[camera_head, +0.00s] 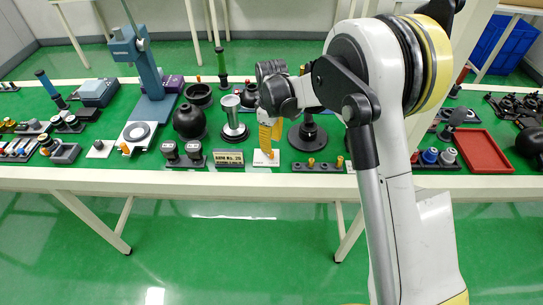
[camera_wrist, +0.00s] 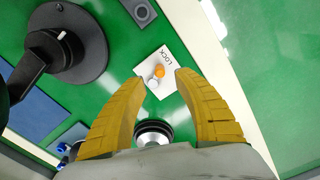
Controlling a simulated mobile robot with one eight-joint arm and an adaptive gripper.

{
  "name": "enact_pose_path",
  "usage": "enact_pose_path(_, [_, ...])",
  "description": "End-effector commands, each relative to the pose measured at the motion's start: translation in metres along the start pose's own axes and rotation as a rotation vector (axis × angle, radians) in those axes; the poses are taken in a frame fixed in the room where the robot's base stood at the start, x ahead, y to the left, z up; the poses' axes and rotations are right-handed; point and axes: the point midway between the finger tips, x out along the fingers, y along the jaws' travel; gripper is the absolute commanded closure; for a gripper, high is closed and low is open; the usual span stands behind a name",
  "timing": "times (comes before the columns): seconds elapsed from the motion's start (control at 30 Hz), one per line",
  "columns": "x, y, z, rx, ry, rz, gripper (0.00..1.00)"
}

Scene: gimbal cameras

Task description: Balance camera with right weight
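My gripper (camera_head: 268,146) reaches down over the table's front part, just above a small white plate (camera_head: 265,160). In the wrist view my gripper (camera_wrist: 161,82) has its two yellow fingers spread with nothing between the tips. That plate, marked LOCK, shows in the wrist view (camera_wrist: 169,63) with an orange knob (camera_wrist: 159,71) and a silver knob (camera_wrist: 152,82) beyond the fingertips. A round black and silver part (camera_wrist: 153,132) shows between the finger bases; it may be a weight. A black round base with a lever (camera_wrist: 66,42) is at upper left. I cannot tell which part is the camera or the right weight.
A silver cylinder on a black base (camera_head: 232,118) and a dark rounded device (camera_head: 189,122) stand behind. A red tray (camera_head: 484,153) lies at right. The table is crowded.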

Motion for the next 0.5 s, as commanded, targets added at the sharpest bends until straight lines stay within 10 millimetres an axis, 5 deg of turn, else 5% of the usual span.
enact_pose_path(0.2, [0.043, 0.000, 0.000, 0.001, 0.000, 0.000, 0.62])
enact_pose_path(0.5, [0.058, 0.000, 0.000, 0.002, 0.001, 0.001, 0.62])
